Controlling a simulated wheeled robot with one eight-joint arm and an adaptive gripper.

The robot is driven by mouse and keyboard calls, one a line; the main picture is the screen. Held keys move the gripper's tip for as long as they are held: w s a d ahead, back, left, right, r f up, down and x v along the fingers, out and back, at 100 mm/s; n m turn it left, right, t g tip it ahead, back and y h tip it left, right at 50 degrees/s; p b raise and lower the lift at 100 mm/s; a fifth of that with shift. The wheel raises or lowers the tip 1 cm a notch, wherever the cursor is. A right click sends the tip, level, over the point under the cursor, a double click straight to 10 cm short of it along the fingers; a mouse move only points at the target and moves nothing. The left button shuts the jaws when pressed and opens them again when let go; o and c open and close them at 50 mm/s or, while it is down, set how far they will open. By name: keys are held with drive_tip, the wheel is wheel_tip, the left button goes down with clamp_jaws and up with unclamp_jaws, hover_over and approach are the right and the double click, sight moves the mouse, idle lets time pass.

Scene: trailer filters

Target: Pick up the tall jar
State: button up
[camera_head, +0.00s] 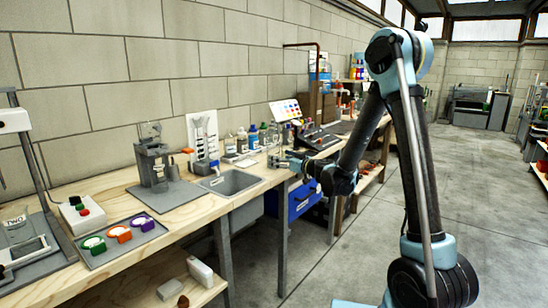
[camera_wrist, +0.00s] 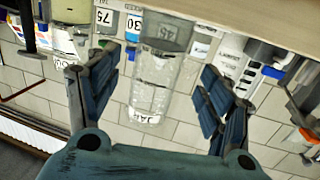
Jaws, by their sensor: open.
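A tall clear jar (camera_wrist: 150,85) with a grey end stands out in the wrist view, lying between the two fingers of my gripper (camera_wrist: 158,62). Lettering on it appears upside down. The blue-grey fingers are spread, one to each side of the jar, with gaps on both sides; I see no contact. In the head view my gripper (camera_head: 281,162) is at the front edge of the workbench (camera_head: 190,200), just right of the sink. The jar is too small and cluttered there to make out clearly.
Several labelled bottles (camera_head: 253,137) stand against the block wall behind the gripper. A sink (camera_head: 230,182) and a grey stand (camera_head: 152,165) are to the left. A colour chart (camera_head: 285,110) is to the right. A blue bin (camera_head: 300,200) is under the bench.

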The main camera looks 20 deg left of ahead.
drive_tip(key=shift+x, duration=2.9)
drive_tip(key=shift+d, duration=0.1)
drive_tip(key=c, duration=1.3)
